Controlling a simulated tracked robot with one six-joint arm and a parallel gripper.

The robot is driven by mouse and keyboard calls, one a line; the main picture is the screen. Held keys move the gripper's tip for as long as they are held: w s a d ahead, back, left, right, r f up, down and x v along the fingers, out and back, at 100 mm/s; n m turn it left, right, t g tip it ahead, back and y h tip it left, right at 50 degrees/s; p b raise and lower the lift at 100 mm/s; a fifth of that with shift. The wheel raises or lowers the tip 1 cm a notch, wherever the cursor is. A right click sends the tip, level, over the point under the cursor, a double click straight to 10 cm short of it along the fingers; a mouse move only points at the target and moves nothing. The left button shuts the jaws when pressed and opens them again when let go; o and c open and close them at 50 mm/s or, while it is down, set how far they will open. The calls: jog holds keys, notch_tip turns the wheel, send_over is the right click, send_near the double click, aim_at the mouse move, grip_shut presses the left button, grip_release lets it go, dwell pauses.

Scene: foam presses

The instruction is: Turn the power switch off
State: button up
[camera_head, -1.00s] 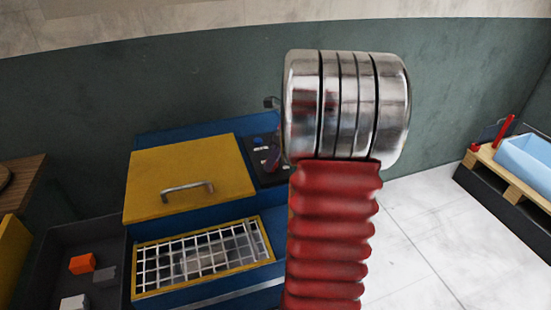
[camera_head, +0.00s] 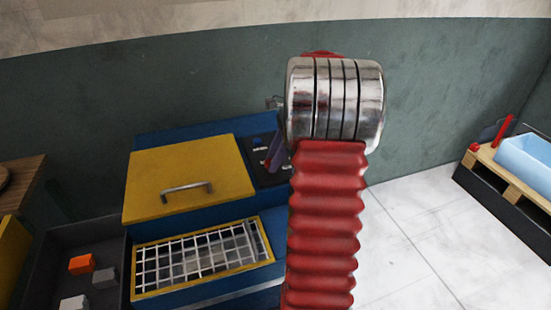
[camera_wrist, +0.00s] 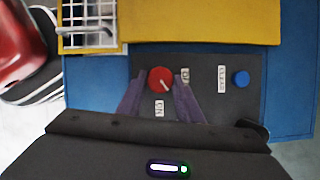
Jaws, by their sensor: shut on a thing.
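The power switch is a round red knob (camera_wrist: 160,79) with a white pointer line, on the dark control panel (camera_wrist: 205,62) in the wrist view. The line slants toward the lower right of that view. In the head view, my arm hides most of my gripper and the knob; a purple finger (camera_head: 276,155) shows beside the panel.
A blue button (camera_wrist: 240,78) with a label is on the same panel. The blue press (camera_head: 205,127) has a yellow lid (camera_head: 165,165) with a handle and a wire grid (camera_head: 200,258). A dark tray (camera_head: 105,245) with blocks is at left.

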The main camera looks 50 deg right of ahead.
jog(key=n+g, duration=0.1)
jog(key=n, duration=0.1)
jog(key=n+g+y, duration=0.1)
jog(key=n, duration=0.2)
jog(key=shift+w+a+n, duration=0.1)
jog(key=shift+w+n, duration=0.1)
jog(key=shift+n, duration=0.1)
jog(key=n+g, duration=0.2)
jog(key=n, duration=0.3)
jog(key=shift+w+f, duration=0.1)
jog(key=o, duration=1)
jog(key=shift+r, duration=0.2)
jog(key=shift+w+d+r, duration=0.15)
jog(key=shift+d+r, duration=0.15)
jog(key=shift+r, duration=0.15)
jog(key=shift+v, duration=6.25)
